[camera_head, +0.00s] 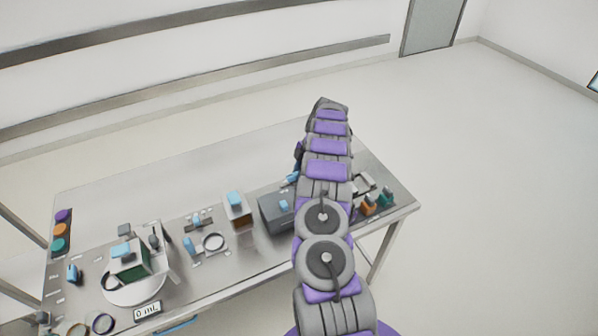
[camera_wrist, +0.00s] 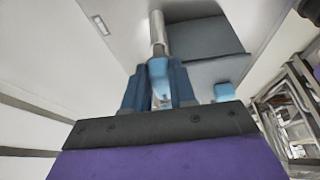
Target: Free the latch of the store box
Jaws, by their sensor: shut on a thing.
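The dark grey store box (camera_head: 280,214) stands on the table just left of my arm, with a small blue part (camera_head: 284,204) on it. In the wrist view a dark grey box-like body (camera_wrist: 205,38) lies beyond my fingers, probably the same box. My gripper (camera_wrist: 159,92) has its blue fingers shut on a light-blue handle (camera_wrist: 158,68). A silver rod (camera_wrist: 157,32) extends from this handle. Whether it belongs to the latch I cannot tell. Another blue block (camera_wrist: 224,91) is right of the fingers. In the head view my arm hides most of the gripper.
The table (camera_head: 145,183) is clear towards its back. Orange (camera_head: 367,207) and teal pieces (camera_head: 386,197) are right of my arm.

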